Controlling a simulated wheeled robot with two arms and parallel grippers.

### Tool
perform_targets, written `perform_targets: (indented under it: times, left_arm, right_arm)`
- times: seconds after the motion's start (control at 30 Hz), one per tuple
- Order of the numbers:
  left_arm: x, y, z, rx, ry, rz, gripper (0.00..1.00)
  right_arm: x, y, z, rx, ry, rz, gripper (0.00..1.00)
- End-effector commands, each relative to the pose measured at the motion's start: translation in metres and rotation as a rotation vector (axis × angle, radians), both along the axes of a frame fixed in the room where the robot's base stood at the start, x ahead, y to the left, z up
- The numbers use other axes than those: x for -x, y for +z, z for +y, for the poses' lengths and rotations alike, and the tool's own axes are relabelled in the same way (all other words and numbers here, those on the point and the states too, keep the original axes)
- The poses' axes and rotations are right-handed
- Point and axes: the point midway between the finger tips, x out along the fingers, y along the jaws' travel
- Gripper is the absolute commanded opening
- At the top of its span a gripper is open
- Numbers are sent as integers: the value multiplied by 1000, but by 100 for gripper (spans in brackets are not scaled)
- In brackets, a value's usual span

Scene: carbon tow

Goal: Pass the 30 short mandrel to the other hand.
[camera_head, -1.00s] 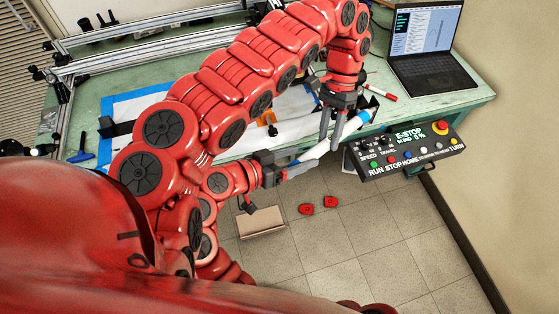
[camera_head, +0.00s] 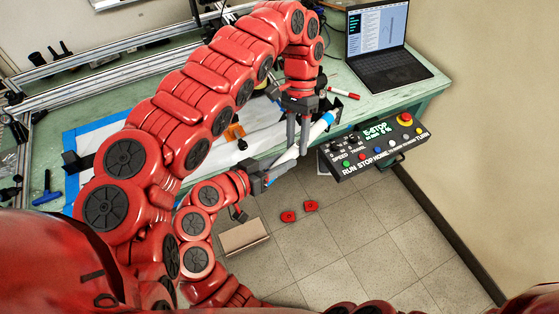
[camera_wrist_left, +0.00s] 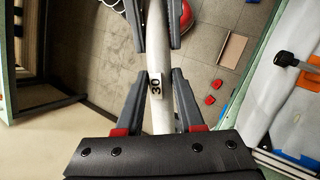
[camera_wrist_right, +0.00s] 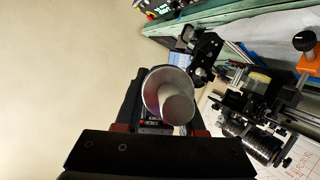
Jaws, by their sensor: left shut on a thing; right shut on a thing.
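The 30 short mandrel (camera_head: 290,155) is a pale tube with a blue band near its right end, held slanted in the air in front of the table edge. Its "30" label (camera_wrist_left: 156,86) shows in the left wrist view. My left gripper (camera_head: 298,140) reaches down from above and is shut on the mandrel near the label. My right gripper (camera_head: 285,164) is shut on it nearer its lower left end, a short gap from the left fingers. The right wrist view shows the mandrel's round end (camera_wrist_right: 168,98) close up; the right fingertips are mostly hidden behind it.
A green table (camera_head: 425,92) carries a laptop (camera_head: 385,55) and a white sheet with blue tape edges (camera_head: 95,130). A control panel (camera_head: 375,147) hangs right of the mandrel. A box (camera_head: 243,238) and two red pieces (camera_head: 288,216) lie on the floor below.

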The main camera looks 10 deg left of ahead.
Motion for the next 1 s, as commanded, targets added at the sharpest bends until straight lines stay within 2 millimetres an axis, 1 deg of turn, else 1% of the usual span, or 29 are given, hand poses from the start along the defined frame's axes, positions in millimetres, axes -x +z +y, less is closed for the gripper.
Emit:
perform_targets:
  times: [0.03, 0.17, 0.2, 0.27, 0.3, 0.4, 1.0]
  left_arm:
    - [3, 1, -3, 5, -6, 7, 0]
    - [3, 1, -4, 6, -7, 9, 0]
    - [4, 1, -4, 6, -7, 10, 39]
    - [4, 1, -5, 7, -8, 10, 50]
    - [4, 1, -5, 7, -8, 10, 57]
    - [3, 1, -4, 6, -7, 9, 72]
    - [2, 0, -2, 3, -4, 5, 72]
  right_arm:
    - [0, -1, 3, -3, 10, 3, 0]
    - [0, -2, 4, -4, 12, 5, 0]
    - [-1, -2, 4, -4, 13, 4, 0]
    - [-1, -2, 4, -4, 14, 3, 0]
    - [0, -2, 4, -3, 13, 3, 0]
    - [-1, -1, 4, -3, 12, 3, 0]
    - [0, -1, 2, -2, 7, 2, 0]
